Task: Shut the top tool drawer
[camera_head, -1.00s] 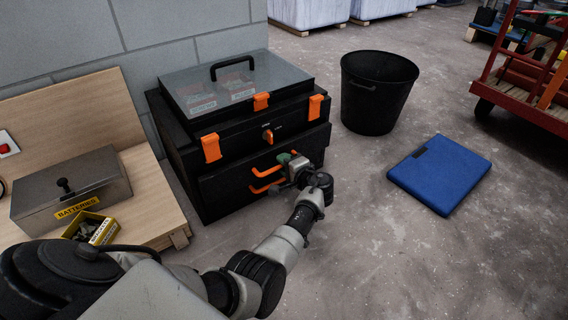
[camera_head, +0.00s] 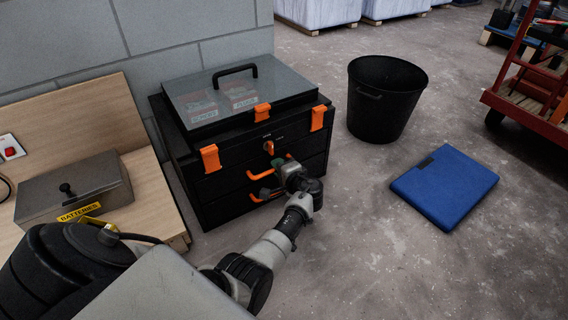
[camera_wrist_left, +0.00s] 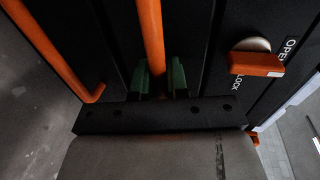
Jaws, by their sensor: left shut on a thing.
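The black tool chest (camera_head: 186,165) stands against the block wall, with a clear-lidded case top. Its top drawer (camera_head: 222,184) has an orange bar handle (camera_head: 261,174), and a second orange handle (camera_head: 267,196) sits on the drawer below. The top drawer's front looks about in line with the chest; I cannot tell if a small gap is left. My left gripper (camera_wrist_left: 160,78) is shut on the top handle, its green fingertips either side of the bar. In the head view my wrist hides the handle's right end. An orange lock knob (camera_wrist_left: 257,62) is beside it.
A black bin (camera_head: 386,98) and a blue flat case (camera_head: 445,186) are on the concrete floor to the right. A grey metal box (camera_head: 75,187) sits on the wooden bench at left. A red cart (camera_head: 530,112) stands far right. The floor between is clear.

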